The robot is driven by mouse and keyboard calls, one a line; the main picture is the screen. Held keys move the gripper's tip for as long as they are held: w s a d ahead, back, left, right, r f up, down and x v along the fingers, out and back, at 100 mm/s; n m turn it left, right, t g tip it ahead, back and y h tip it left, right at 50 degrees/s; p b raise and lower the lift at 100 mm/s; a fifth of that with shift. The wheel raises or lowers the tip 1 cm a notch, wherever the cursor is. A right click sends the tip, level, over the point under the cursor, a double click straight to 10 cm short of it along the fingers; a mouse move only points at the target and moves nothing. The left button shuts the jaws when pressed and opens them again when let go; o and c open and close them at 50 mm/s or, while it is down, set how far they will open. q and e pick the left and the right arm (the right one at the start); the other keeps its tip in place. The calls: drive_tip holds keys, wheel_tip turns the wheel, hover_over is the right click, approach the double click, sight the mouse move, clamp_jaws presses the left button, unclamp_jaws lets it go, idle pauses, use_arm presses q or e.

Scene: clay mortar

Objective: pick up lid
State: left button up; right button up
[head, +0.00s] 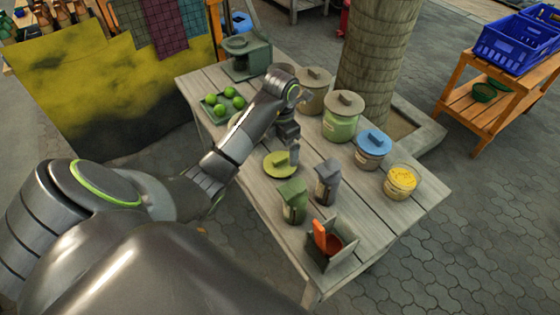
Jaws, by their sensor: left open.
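A round yellow-green lid (275,164) lies on the wooden table. An upright grey-green piece, apparently its handle, rises at its right side. My left gripper (292,148) reaches down from above, right over that upright piece. It is open, but its fingers are small and partly merge with the handle, so I cannot tell if they touch it. An uncovered jar with yellow contents (401,179) stands at the table's right side. My right gripper is not in view.
Lidded jars stand along the back: a tan one (314,95), a green one (341,122) and a blue-topped one (372,150). Two small containers (294,205) (327,184) and a box with an orange handle (329,246) stand in front. A tray of limes (222,108) sits left.

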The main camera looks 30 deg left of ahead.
sight(280, 159)
use_arm(q)
drive_tip(key=shift+f+b, duration=0.9)
drive_tip(key=shift+f, duration=0.45)
drive_tip(key=shift+a+f, duration=0.15)
drive_tip(key=shift+f, duration=2)
drive_tip(key=c, duration=0.7)
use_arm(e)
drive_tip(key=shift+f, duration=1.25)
